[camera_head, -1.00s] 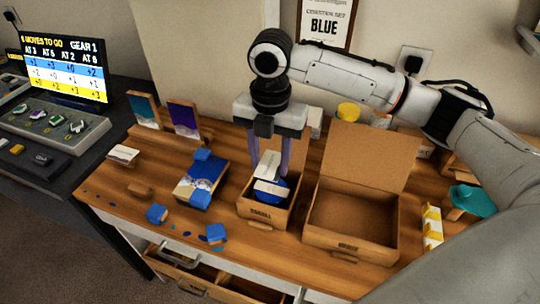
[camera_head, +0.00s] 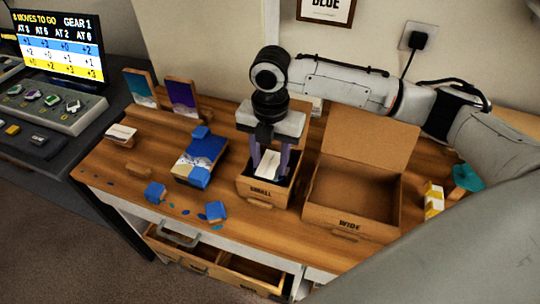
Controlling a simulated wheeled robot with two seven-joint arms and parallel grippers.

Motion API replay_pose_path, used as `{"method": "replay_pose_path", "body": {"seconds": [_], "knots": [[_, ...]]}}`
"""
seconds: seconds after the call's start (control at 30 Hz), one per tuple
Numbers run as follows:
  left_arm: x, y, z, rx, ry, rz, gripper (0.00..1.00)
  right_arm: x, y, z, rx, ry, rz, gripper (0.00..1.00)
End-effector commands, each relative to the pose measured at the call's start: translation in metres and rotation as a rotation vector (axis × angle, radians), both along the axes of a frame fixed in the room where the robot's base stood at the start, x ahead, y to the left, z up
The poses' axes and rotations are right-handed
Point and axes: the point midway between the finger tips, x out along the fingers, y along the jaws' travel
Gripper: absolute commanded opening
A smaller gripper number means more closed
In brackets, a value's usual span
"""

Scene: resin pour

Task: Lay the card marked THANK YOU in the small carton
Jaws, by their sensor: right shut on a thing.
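The small carton (camera_head: 258,196), an open brown box marked SMALL, stands mid-table in the head view. My right gripper (camera_head: 269,168) points down into its opening and is shut on a white card (camera_head: 267,163). The card is tilted, inside or just above the carton's mouth; its print is too small to read. I cannot tell whether it touches what lies below. A dark blue thing shows only in part beneath it. My left gripper is out of view.
A wider open carton (camera_head: 338,222) marked WIDE stands right of the small one. Another white card (camera_head: 121,132) is at far left. An open drawer (camera_head: 222,262) juts out below the front edge.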

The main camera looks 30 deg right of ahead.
Motion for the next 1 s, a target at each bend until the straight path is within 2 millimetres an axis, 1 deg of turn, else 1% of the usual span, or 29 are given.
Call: {"method": "replay_pose_path", "body": {"seconds": [0.17, 0.2, 0.27, 0.3, 0.6, 0.67, 0.9, 1.0], "knots": [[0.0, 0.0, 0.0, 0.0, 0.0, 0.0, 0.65, 0.0, 0.0, 0.0, 0.0, 0.0, 0.0, 0.31], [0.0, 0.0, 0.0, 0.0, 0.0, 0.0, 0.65, 0.0, 0.0, 0.0, 0.0, 0.0, 0.0, 0.47], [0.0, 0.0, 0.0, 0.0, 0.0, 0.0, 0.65, 0.0, 0.0, 0.0, 0.0, 0.0, 0.0, 0.57], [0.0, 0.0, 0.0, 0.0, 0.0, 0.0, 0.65, 0.0, 0.0, 0.0, 0.0, 0.0, 0.0, 0.64], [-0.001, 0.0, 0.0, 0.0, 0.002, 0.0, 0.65, 0.0, 0.0, 0.002, 0.0, 0.0, 0.0, 0.64], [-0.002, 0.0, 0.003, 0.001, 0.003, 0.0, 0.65, 0.0, 0.0, 0.006, 0.0, 0.0, 0.0, 0.64], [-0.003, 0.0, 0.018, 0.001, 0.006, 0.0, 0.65, 0.0, 0.0, 0.032, 0.001, -0.001, 0.0, 0.64], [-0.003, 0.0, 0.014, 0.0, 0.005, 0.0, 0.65, 0.0, 0.0, 0.038, 0.001, -0.001, 0.0, 0.64]]}}
